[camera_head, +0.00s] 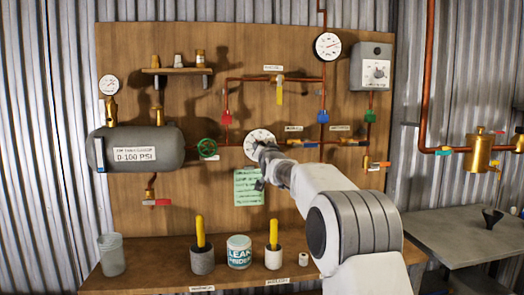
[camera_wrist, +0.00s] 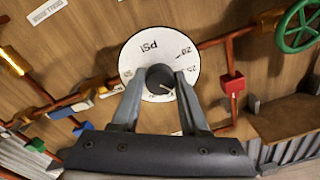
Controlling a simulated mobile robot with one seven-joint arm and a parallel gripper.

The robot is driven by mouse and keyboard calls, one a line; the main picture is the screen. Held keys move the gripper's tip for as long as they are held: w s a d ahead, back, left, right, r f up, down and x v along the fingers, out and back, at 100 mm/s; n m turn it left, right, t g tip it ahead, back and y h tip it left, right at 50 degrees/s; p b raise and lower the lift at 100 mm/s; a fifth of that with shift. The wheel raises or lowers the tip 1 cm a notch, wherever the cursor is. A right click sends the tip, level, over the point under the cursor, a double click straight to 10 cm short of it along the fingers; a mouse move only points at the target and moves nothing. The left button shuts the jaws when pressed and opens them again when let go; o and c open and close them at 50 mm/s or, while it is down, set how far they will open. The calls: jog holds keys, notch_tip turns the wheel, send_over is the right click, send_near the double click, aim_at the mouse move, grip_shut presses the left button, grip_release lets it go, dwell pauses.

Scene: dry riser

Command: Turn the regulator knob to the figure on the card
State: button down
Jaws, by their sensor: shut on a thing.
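The regulator dial (camera_head: 258,136) is a round white plate on the wooden board. In the wrist view the dial (camera_wrist: 143,58) shows "PSI" upside down, with figures around its rim, one reading 20 at upper right. The dark regulator knob (camera_wrist: 157,73) sits at its centre, with a pale pointer line slanting to the lower right. My gripper (camera_wrist: 160,82) is shut on the knob, one finger on each side. In the head view my gripper (camera_head: 263,156) hides the knob. The green card (camera_head: 248,187) hangs just below; its writing is too small to read.
Copper pipes with coloured valves run around the dial. A green handwheel (camera_head: 207,148) is close on the left, beside a grey tank (camera_head: 145,147). A bench (camera_head: 180,279) below holds pots and a white tub (camera_head: 239,251). A grey table (camera_head: 465,232) stands at right.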

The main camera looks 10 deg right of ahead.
jog(key=shift+r, duration=0.1)
jog(key=shift+c, duration=2.1)
grip_release()
jog(key=shift+s, duration=0.15)
jog(key=s+b, duration=0.1)
jog(key=s, duration=1.6)
jog(key=shift+f, duration=0.4)
jog(key=shift+s+d, duration=0.1)
jog(key=s+f+n+g, duration=0.2)
jog(key=s+f+g, duration=0.35)
jog(key=s, duration=0.75)
jog(key=s+f+n+g, duration=0.1)
jog(key=s+f+g, duration=0.2)
jog(key=s+f, duration=0.75)
jog(key=s+f+n+g, duration=0.2)
jog(key=s+f+g, duration=0.25)
jog(key=s, duration=1.15)
notch_tip(320, 180, up, 16)
jog(key=p, duration=1.6)
